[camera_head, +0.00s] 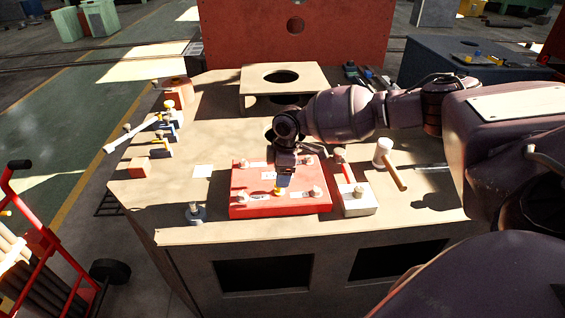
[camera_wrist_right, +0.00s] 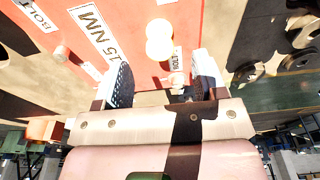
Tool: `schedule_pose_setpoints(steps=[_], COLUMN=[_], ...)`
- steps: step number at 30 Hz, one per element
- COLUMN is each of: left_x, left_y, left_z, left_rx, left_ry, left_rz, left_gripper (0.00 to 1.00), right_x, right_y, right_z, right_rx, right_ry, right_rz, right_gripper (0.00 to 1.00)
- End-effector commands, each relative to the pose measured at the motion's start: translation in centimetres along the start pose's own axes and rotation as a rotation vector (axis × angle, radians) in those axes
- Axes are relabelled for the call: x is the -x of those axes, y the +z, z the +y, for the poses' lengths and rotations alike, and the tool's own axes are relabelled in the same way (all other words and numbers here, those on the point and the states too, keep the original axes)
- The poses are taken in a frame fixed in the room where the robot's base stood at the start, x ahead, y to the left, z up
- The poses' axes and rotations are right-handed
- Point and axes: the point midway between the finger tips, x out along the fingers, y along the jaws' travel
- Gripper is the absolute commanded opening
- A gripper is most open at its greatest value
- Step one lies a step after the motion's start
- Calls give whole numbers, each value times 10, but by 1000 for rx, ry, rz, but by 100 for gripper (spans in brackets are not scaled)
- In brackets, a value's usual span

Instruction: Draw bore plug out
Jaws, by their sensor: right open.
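A red block (camera_head: 243,205) with white labels and several pale bolt-like heads sits near the front of the tan bench. A small yellow-topped plug (camera_head: 278,191) stands near its front middle; which fitting is the bore plug is not marked clearly. My right gripper (camera_head: 284,181) points down over the block, just behind the yellow plug. Contact cannot be told. My left gripper is not in view.
A grey fitting (camera_head: 195,213) is at the front left. A raised plate with a hole (camera_head: 300,87) stands behind.

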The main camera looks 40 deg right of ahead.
Motion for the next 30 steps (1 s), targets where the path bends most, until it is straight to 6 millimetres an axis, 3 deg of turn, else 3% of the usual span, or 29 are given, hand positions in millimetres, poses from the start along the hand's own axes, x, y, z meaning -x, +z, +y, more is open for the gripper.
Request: schedule_pose_setpoints(steps=[3,9,24,30], left_x=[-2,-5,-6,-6], left_y=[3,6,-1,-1], left_z=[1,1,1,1], left_rx=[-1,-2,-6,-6], left_ry=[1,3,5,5], left_rz=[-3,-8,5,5], left_gripper=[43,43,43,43], right_x=[-22,-45,-55,-55], right_y=[0,0,-1,-1], right_z=[0,0,0,0], right_rx=[0,0,1,1], right_ry=[-3,0,2,2], right_rz=[-1,0,1,1], right_gripper=[64,64,64,34])
